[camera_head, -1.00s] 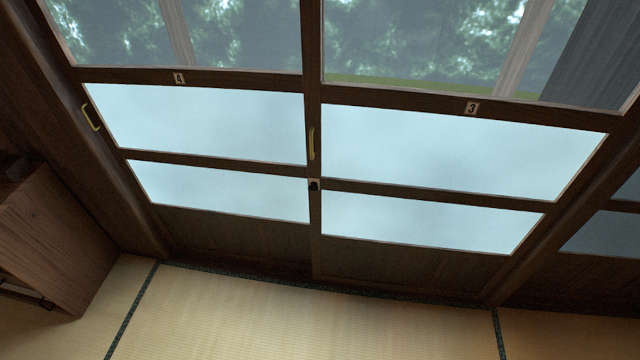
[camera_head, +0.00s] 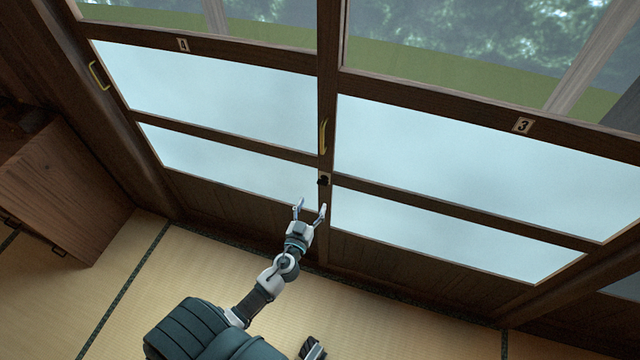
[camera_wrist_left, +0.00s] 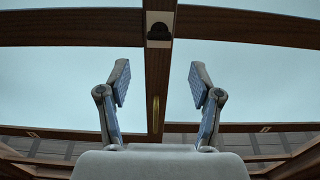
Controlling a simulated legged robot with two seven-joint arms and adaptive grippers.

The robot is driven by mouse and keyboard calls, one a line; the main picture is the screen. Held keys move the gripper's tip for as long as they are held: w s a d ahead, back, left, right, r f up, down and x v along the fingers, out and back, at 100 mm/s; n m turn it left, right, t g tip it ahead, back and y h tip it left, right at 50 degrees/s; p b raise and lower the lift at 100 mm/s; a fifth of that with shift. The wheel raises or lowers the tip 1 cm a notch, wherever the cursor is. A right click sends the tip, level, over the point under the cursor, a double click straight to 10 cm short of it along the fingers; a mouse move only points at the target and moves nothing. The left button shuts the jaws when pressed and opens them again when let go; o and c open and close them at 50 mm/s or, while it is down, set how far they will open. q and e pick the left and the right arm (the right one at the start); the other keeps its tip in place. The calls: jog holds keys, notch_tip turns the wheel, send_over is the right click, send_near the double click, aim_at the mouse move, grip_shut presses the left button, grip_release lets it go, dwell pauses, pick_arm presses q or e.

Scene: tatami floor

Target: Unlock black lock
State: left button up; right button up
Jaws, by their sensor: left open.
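The black lock (camera_head: 323,180) sits on a pale plate on the upright between sliding doors 4 and 3, just below the brass handle (camera_head: 323,137). It also shows in the left wrist view (camera_wrist_left: 159,32), at the top middle on the wooden upright, beyond the fingertips. My left gripper (camera_head: 311,210) is just below the lock in the head view, open and empty. In the left wrist view its two fingers (camera_wrist_left: 160,82) stand wide apart with the upright between them, and no contact with the lock shows.
Frosted panes (camera_head: 206,89) and dark wooden rails flank the upright. A second brass handle (camera_head: 98,75) is on the left edge of door 4. A wooden cabinet (camera_head: 70,185) stands at left. The tatami floor (camera_head: 390,325) is clear at lower right.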

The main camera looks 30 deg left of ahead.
aim_at(322, 185)
pick_arm(q)
jog(key=x, duration=0.9)
jog(key=shift+w+p, duration=0.2)
jog(key=shift+p, duration=0.15)
pick_arm(e)
jog(key=shift+s+d+f, duration=0.1)
jog(key=shift+s+f, duration=0.2)
jog(key=shift+f, duration=0.35)
jog(key=shift+s+d+f, duration=0.1)
jog(key=shift+s+f, duration=0.2)
jog(key=shift+f, duration=0.3)
pick_arm(q)
jog(key=c, duration=1.1)
